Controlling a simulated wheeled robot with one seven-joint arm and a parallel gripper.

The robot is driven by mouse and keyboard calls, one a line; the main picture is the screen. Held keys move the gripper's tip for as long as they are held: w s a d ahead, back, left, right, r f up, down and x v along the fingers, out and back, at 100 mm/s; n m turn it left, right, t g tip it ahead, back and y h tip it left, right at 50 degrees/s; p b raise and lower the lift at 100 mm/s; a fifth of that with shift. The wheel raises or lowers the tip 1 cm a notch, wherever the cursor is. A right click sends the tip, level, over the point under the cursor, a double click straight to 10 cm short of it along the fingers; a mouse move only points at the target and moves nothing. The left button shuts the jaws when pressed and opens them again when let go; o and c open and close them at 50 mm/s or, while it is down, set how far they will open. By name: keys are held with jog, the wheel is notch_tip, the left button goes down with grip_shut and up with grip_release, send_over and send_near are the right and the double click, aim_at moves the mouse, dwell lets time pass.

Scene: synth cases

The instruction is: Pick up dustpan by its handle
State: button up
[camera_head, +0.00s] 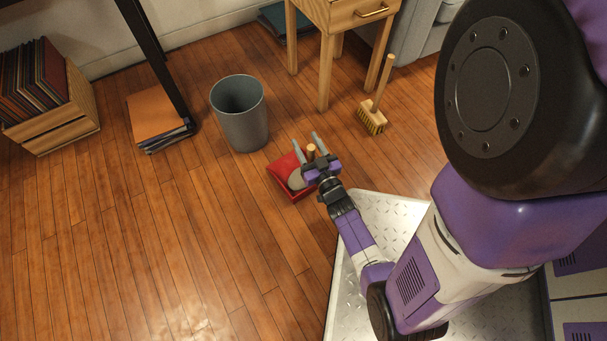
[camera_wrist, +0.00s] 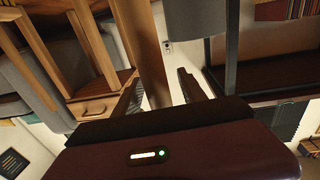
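The red dustpan (camera_head: 281,167) lies on the wooden floor, left of my base platform. A pale grey rounded shape (camera_head: 295,180) shows in or over the pan, partly hidden by my gripper. The dustpan's wooden handle (camera_head: 311,152) shows between the fingers of my gripper (camera_head: 306,141). In the wrist view the handle (camera_wrist: 145,45) rises between the two dark fingers of my gripper (camera_wrist: 158,80). The fingers are apart, and gaps show beside the handle, so my gripper looks open around it. My gripper hides part of the pan.
A grey bin (camera_head: 241,120) stands close behind the dustpan. A hand brush (camera_head: 373,118) stands to the right, near a wooden drawer table (camera_head: 326,50). A pile of folders (camera_head: 160,118) and a crate of records (camera_head: 60,125) are at left. Front-left floor is clear.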

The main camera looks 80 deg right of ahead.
grip_shut()
dwell(1.3)
